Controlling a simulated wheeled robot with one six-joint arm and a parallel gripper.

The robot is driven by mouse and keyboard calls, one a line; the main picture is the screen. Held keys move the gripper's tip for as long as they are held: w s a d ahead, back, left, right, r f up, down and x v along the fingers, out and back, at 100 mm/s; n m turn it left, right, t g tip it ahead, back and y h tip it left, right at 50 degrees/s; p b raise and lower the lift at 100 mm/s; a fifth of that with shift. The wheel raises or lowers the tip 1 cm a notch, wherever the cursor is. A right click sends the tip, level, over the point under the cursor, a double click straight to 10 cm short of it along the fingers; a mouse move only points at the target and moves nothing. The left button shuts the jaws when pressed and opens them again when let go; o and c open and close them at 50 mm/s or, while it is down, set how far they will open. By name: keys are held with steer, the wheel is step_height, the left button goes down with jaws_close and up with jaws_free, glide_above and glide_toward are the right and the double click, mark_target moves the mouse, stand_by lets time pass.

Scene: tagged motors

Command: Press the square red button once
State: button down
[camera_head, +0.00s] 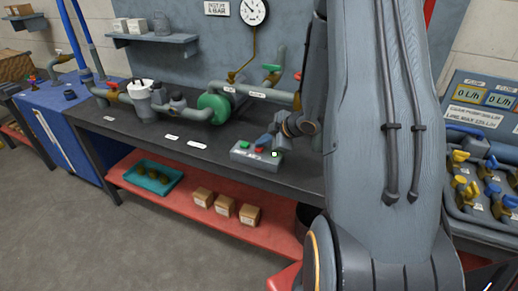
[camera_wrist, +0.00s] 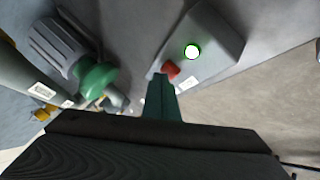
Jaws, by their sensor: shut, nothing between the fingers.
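A grey control box (camera_head: 240,158) sits on the dark bench. It carries a green button (camera_head: 244,144), a red button (camera_head: 260,150) and a small lit white lamp with a green rim (camera_head: 274,154). My gripper (camera_head: 264,142) is shut and empty, its tips right over the red button. In the wrist view my gripper's tips (camera_wrist: 161,77) are beside the red button (camera_wrist: 171,69), partly covering it; I cannot tell whether they touch. The lit lamp (camera_wrist: 192,51) also shows there. The green button is hidden in the wrist view.
A pump with a green flange (camera_head: 213,107) and grey pipes stand behind the box on the bench (camera_head: 110,127). A pressure gauge (camera_head: 253,11) hangs on the wall. Cartons (camera_head: 225,205) and a teal tray (camera_head: 133,183) are on the red lower shelf. A valve panel (camera_head: 484,104) is at the right.

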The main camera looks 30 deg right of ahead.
mark_target(262, 150)
steer(key=shift+f, duration=0.15)
stand_by(0.4)
steer(key=shift+r+p, duration=0.9)
step_height(262, 150, up, 5)
steer(key=p, duration=0.5)
stand_by(0.6)
